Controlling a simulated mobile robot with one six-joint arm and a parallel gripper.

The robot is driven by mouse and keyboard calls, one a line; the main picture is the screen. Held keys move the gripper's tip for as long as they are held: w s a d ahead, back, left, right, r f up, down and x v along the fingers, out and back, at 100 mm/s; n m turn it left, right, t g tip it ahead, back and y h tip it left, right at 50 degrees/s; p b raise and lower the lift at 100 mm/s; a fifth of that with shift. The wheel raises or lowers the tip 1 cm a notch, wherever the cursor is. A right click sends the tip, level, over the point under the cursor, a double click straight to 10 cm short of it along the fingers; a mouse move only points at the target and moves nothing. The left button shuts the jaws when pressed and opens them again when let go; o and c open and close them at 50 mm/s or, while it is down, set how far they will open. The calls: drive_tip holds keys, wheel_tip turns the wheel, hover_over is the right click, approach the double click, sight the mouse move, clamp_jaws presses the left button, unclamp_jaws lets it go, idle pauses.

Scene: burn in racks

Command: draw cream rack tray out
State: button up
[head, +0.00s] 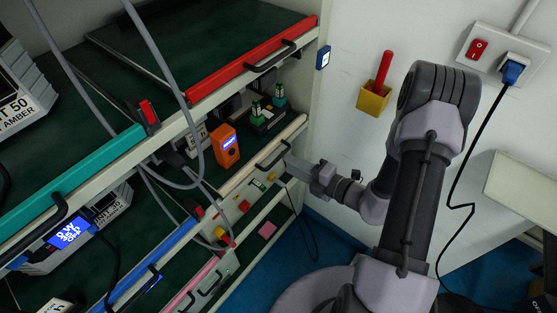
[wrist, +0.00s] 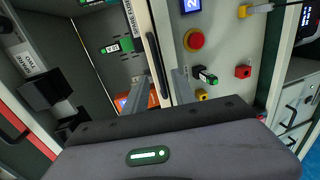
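The cream rack tray (head: 240,178) is in the rack's middle level, its cream front strip running diagonally in the head view. Its black bar handle (head: 272,156) faces my arm. In the wrist view the handle (wrist: 156,66) stands nearly upright along the cream front (wrist: 139,22). My gripper (head: 289,161) is at the handle's right end in the head view. In the wrist view its two fingers (wrist: 158,86) are apart, one on each side of the handle's lower part. Whether either finger touches the handle is unclear.
The red-front tray (head: 240,70) is above, with the teal-front tray (head: 80,185) to the left. An orange device (head: 227,146) and green-topped modules (head: 279,96) sit on the cream tray. Grey cables (head: 170,75) hang in front of the rack. A control panel with a red button (wrist: 194,40) is close.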

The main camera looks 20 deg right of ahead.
sight(279, 157)
drive_tip(key=b+x, duration=0.1)
drive_tip(key=x, duration=0.5)
drive_tip(key=shift+r, duration=0.1)
drive_tip(key=shift+c, duration=0.2)
clamp_jaws()
idle(1.0)
